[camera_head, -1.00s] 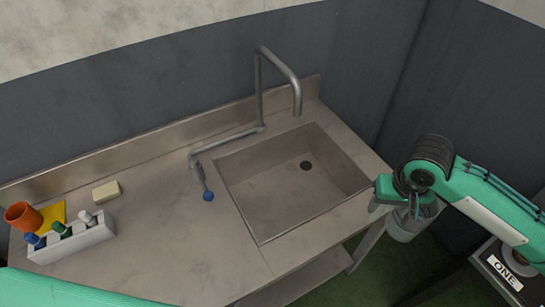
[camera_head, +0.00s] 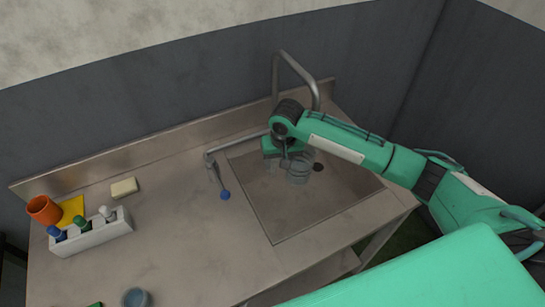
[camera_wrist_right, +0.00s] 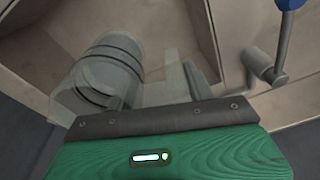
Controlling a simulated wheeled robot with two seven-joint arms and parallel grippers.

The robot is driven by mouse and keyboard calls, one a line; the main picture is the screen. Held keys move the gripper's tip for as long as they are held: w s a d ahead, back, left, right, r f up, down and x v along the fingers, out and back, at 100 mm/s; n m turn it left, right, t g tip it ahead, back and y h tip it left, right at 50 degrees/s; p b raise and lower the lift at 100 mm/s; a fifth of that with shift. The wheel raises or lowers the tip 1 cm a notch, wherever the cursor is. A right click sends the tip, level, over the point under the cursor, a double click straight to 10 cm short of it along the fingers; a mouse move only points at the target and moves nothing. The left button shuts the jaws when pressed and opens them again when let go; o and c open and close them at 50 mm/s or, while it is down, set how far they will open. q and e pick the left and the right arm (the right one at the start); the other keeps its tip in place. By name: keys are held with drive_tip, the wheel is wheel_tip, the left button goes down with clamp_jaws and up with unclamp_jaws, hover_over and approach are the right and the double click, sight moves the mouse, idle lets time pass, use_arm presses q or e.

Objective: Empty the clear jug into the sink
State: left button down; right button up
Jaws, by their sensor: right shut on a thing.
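The clear jug (camera_head: 299,168) is see-through and hangs over the sink in the head view. My right gripper (camera_head: 287,160) is shut on it, with the jug just to the right of the gripper body. In the right wrist view the jug (camera_wrist_right: 108,72) shows at left with dark bands around it, beyond my right gripper (camera_wrist_right: 165,88). I cannot tell its exact tilt or whether liquid is in it. The sink (camera_head: 290,222) is a steel basin below, and its dark drain (camera_head: 318,167) lies right of the jug. My left gripper is not in view.
The tap (camera_head: 317,90) rises behind the sink. A white holder with bottles (camera_head: 95,236), an orange cup (camera_head: 43,209), soap (camera_head: 124,188) and a blue-grey round thing (camera_head: 136,298) are on the left counter.

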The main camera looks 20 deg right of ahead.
drive_tip(key=w+f+b, duration=0.2)
drive_tip(key=f+b, duration=0.1)
drive_tip(key=f, duration=0.3)
drive_tip(key=w+f+y+b, duration=0.1)
drive_tip(key=w+f+b, duration=0.2)
drive_tip(key=f, duration=0.3)
drive_tip(key=shift+w+d+m+b, duration=0.25)
drive_tip(key=shift+m+b, duration=0.15)
drive_tip(key=shift+b, duration=0.15)
drive_tip(key=shift+r, duration=0.15)
drive_tip(key=shift+a+r+y+p, duration=0.1)
drive_tip(key=shift+r+y+p, duration=0.45)
drive_tip(key=shift+y, duration=0.15)
drive_tip(key=shift+r+t+y+p, duration=0.3)
drive_tip(key=shift+r+y+p, duration=0.4)
drive_tip(key=shift+p, duration=0.2)
